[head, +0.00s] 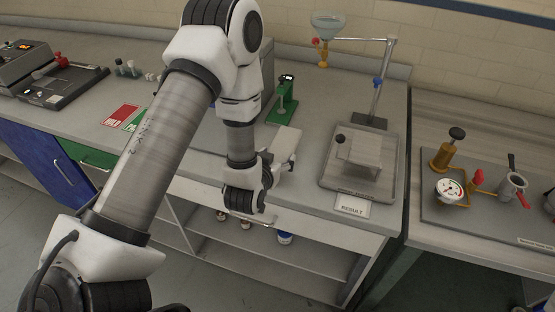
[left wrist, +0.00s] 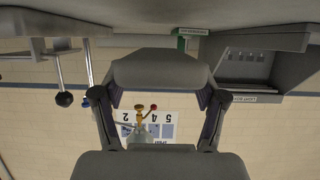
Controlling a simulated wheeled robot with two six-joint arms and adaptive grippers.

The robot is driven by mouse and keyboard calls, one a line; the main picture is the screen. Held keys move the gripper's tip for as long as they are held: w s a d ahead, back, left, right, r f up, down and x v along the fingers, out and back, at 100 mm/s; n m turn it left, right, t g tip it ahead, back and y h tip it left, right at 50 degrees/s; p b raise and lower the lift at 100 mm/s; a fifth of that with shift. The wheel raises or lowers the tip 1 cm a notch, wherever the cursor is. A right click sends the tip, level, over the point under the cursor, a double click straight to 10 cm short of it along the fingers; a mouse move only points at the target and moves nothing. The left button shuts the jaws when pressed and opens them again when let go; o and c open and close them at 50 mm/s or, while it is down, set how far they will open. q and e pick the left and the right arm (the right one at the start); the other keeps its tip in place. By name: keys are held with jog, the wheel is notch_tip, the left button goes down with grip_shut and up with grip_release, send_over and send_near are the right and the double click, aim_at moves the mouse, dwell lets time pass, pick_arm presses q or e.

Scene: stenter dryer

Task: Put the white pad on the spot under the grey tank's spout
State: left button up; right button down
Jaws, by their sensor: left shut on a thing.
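The white pad (head: 285,145) is a pale flat piece at the end of my left gripper (head: 277,168), held over the front edge of the grey bench. In the left wrist view the pad (left wrist: 157,68) is a grey-looking block between the fingertips, and my left gripper (left wrist: 160,100) is shut on it. My left arm hides part of the bench behind it. My right gripper does not show.
A grey plate (head: 331,192) with a clear block stands right of the pad, behind a RESULT card (head: 352,206). A funnel (head: 328,24) and rod stand (head: 378,85) rise behind it. A green device (head: 286,100) stands behind the pad. Gauge fittings (head: 450,188) stand at the right.

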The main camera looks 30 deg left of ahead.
pick_arm(q)
jog(key=shift+w+a+p, duration=0.15)
jog(key=shift+w+a, duration=0.25)
jog(key=shift+w, duration=0.2)
jog(key=shift+w+a+p, duration=0.15)
jog(key=shift+w+a, duration=0.25)
jog(key=shift+w, duration=0.2)
jog(key=f, duration=0.2)
jog(key=f+p, duration=0.1)
jog(key=shift+w+f, duration=0.25)
jog(key=shift+f, duration=0.1)
jog(key=shift+s+f, duration=0.1)
jog(key=shift+f, duration=0.2)
jog(key=o, duration=1)
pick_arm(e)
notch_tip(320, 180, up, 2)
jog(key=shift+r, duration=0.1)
pick_arm(q)
jog(key=shift+r, duration=0.1)
